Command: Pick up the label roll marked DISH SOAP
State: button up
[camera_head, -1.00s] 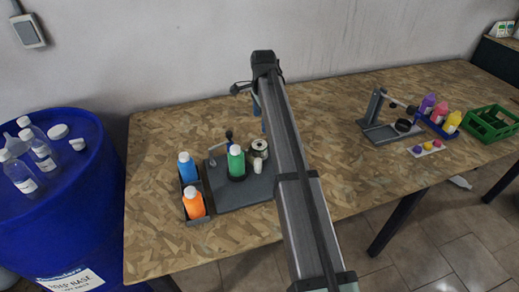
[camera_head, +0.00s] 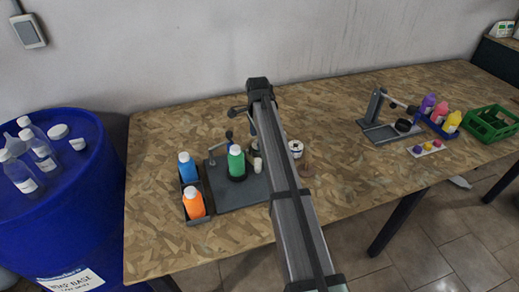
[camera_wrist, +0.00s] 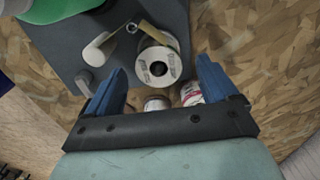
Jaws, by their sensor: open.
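Two more rolls, one pale (camera_wrist: 157,103) and one with red print (camera_wrist: 191,93), sit closer to my gripper's palm, partly hidden.
The grey plate (camera_head: 221,172) holds a green bottle (camera_head: 236,162), a lever and a small white cylinder (camera_head: 257,165). Blue (camera_head: 187,168) and orange (camera_head: 194,204) bottles stand in a dark rack left. A second stand (camera_head: 385,130), bottles and a green crate (camera_head: 492,124) are far right.

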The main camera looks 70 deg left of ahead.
jog(key=shift+w+d+f, duration=0.1)
jog(key=shift+w+f, duration=0.05)
jog(key=shift+f, duration=1.05)
jog(key=shift+w+d+f, duration=0.1)
jog(key=shift+f, duration=1.05)
jog(key=shift+c, duration=0.3)
jog(key=c, duration=1.1)
